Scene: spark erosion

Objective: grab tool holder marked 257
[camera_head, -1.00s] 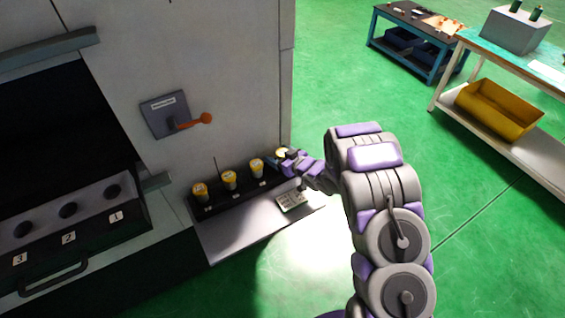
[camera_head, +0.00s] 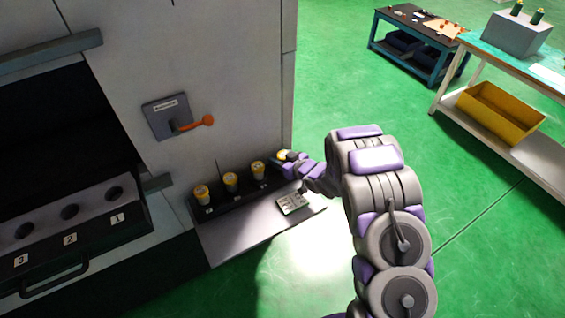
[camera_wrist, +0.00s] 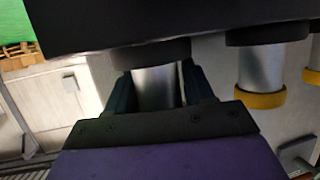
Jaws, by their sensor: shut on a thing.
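A row of yellow-topped tool holders stands in a black rack (camera_head: 238,194) on the machine's ledge. Three stand free: the left one (camera_head: 201,192), the middle one (camera_head: 230,180) and the right one (camera_head: 258,169). My gripper (camera_head: 288,160) is at the rack's right end, closed around a fourth tool holder (camera_head: 281,155), whose yellow top is partly hidden. In the wrist view, my gripper (camera_wrist: 160,92) has its dark fingers on either side of a silver tool holder (camera_wrist: 155,86) below a black block. No number 257 is readable on any holder.
A small light pad (camera_head: 292,203) lies on the ledge (camera_head: 240,232) before the rack. An orange-handled lever (camera_head: 190,123) is on the machine wall. An open drawer with numbered holes (camera_head: 70,225) is at left.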

